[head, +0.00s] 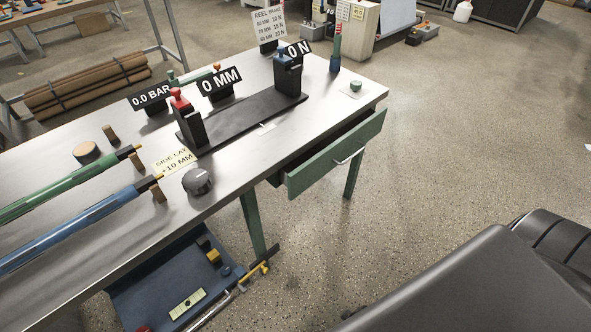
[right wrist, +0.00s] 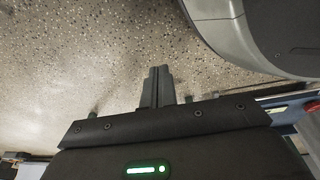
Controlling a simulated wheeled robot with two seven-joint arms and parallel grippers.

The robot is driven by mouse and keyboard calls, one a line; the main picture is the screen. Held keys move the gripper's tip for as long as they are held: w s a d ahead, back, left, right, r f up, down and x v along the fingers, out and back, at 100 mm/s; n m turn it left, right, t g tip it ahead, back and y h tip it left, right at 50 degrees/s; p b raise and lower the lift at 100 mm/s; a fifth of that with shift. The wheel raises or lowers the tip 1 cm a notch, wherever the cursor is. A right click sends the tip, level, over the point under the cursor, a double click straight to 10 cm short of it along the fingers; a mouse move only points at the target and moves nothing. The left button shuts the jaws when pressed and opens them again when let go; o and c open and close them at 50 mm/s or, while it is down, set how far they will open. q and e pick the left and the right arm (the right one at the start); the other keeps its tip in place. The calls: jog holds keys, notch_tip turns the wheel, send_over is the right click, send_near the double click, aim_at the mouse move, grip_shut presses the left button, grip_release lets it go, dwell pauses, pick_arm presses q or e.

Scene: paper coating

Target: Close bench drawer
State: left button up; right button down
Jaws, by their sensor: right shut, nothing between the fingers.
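The green bench drawer (head: 338,155) hangs under the right end of the steel-topped bench (head: 235,160). It is pulled partly out, with a dark gap showing behind its front panel. The drawer is not clearly seen in the right wrist view. My left gripper is not in view.
On the bench are a black fixture (head: 240,122), a dark knob (head: 198,181), and green (head: 75,185) and blue (head: 85,222) rollers. A blue tray (head: 165,285) with small parts sits low under the front. The floor (head: 440,140) right of the drawer is clear.

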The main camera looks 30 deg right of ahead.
aim_at(311, 165)
jog(key=w+d+r+n+t+h+b, duration=0.1)
jog(key=w+d+r+n+t+b, duration=0.55)
jog(key=w+d+r+n, duration=0.85)
jog(key=w+a+r+n+t+y+b, duration=0.1)
jog(key=w+a+r+n+t+y, duration=0.15)
jog(key=r+n, duration=0.5)
jog(key=w+a+r+n+t+y, duration=0.1)
jog(key=w+r+n+t+y, duration=0.15)
jog(key=r+n, duration=0.5)
jog(key=w+a+r+n+t+y+b, duration=0.1)
jog(key=w+r+n+t, duration=0.25)
jog(key=r+n, duration=0.45)
pick_arm(q)
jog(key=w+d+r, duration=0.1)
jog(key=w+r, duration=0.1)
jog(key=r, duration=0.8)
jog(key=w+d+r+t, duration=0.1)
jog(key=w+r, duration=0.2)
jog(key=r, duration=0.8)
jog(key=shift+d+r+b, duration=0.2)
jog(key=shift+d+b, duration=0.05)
jog(key=shift+b, duration=0.2)
pick_arm(e)
jog(key=shift+m, duration=0.7)
jog(key=x, duration=0.8)
jog(key=r+x, duration=0.1)
jog(key=x, duration=0.4)
jog(key=shift+a+r, duration=0.1)
jog(key=shift+a, duration=0.2)
